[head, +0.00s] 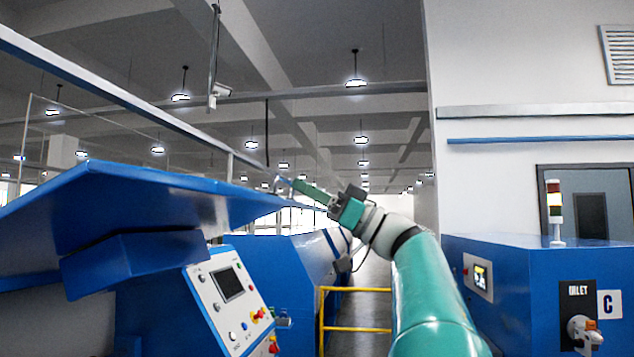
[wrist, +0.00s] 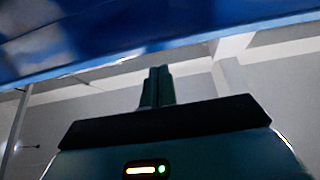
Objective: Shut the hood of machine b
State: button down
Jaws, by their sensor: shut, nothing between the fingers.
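A raised blue hood (head: 150,200) juts out at the left in the head view, over the machine with a tilted white control panel (head: 228,300). No letter shows on this machine, so I cannot tell from a label that it is machine b. My gripper (head: 284,184) is at the hood's far right corner, with its fingers pointing left. In the wrist view my gripper (wrist: 159,72) has its two fingers together with nothing between them. The blue hood (wrist: 120,35) fills the top of that view, just beyond the fingertips. I cannot tell whether they touch it.
A yellow rail (head: 355,329) stands in the aisle between the machines. A glass-like panel and beam run above the hood.

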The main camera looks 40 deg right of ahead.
jog(key=shift+w+a+f, duration=0.1)
jog(key=shift+f, duration=0.6)
jog(key=shift+f, duration=0.1)
